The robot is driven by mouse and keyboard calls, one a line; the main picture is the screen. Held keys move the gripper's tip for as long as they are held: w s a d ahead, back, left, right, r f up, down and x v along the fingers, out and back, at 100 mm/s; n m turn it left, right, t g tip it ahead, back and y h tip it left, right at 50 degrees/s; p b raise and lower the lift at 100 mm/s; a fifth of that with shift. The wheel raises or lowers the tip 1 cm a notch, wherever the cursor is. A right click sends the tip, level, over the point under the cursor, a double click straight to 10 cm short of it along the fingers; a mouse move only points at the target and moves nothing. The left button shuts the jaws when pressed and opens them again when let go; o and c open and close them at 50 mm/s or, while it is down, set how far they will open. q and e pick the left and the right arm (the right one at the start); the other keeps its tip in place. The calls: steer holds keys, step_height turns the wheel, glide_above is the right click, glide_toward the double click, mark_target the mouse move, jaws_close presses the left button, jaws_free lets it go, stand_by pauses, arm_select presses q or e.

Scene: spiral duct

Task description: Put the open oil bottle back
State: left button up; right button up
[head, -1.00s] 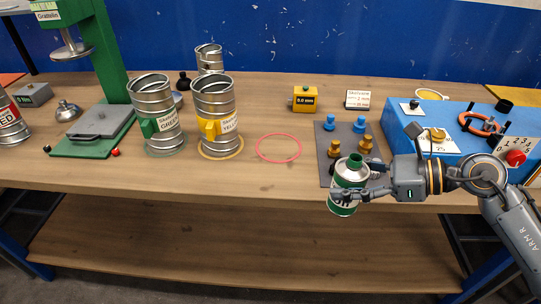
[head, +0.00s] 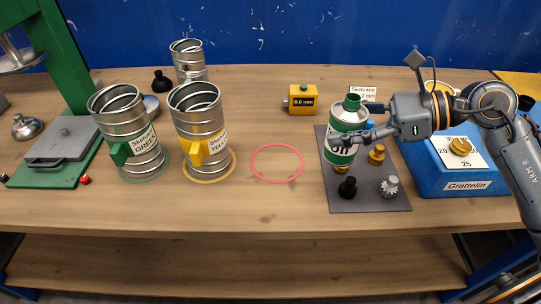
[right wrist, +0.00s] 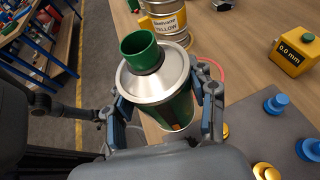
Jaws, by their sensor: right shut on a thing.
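The oil bottle (head: 345,118) is a green and white can with a silver shoulder and an open green neck. My right gripper (head: 352,132) is shut around its body and holds it nearly upright over the left part of the grey mat (head: 365,200). I cannot tell whether its base touches anything. In the right wrist view the bottle (right wrist: 158,80) sits between the two fingers (right wrist: 165,105), its neck showing no cap. My left gripper is not in view.
Small blue, gold, black and silver parts stand on the mat, some partly hidden by the bottle. A red ring (head: 276,177) lies left of it. Spiral ducts marked green (head: 125,125) and yellow (head: 195,115) stand further left. A blue box (head: 465,178) is at right. Bare table lies in front.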

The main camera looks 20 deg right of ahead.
steer(key=w+a+f+p, duration=0.2)
steer(key=a+f, duration=0.1)
steer(key=f, duration=0.1)
steer(key=w+a+f+p, duration=0.2)
steer(key=w+a+f, duration=0.1)
steer(key=f, duration=0.1)
steer(key=w+a+f+p, duration=0.2)
steer(key=w+a+f, duration=0.1)
steer(key=a, duration=0.1)
steer(key=shift+w+f, duration=0.1)
steer(key=shift+f, duration=0.55)
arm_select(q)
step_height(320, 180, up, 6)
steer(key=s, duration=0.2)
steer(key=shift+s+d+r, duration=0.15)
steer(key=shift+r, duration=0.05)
arm_select(e)
steer(key=shift+f, duration=0.25)
steer(key=o, duration=1.3)
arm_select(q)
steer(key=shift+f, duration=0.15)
